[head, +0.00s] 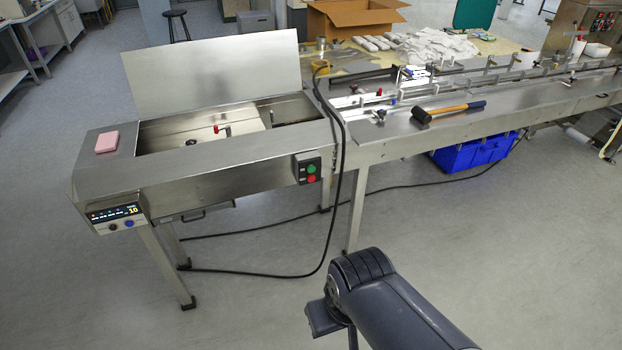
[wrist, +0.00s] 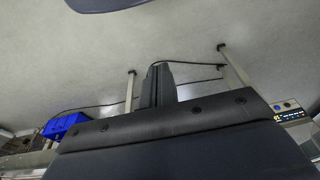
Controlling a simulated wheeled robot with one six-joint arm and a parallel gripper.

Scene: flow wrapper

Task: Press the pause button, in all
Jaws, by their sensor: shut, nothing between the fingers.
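A small control panel (head: 119,217) is on the front left corner of the steel machine. It has a lit display, a dark button (head: 113,227) and a blue button (head: 129,223). A button box (head: 307,168) with a green and a red button is further right on the front face. No label is readable, so I cannot tell which is the pause button. In the wrist view the panel (wrist: 288,112) shows at the right edge. My gripper (wrist: 157,68) is shut and empty, over the floor, apart from the machine. In the head view only my dark arm shows clearly.
A black cable (head: 333,240) loops down in front of the machine to the floor. A hammer (head: 448,111) lies on the conveyor table, and a pink block (head: 107,142) on the machine's left top. A blue crate (head: 472,152) is underneath.

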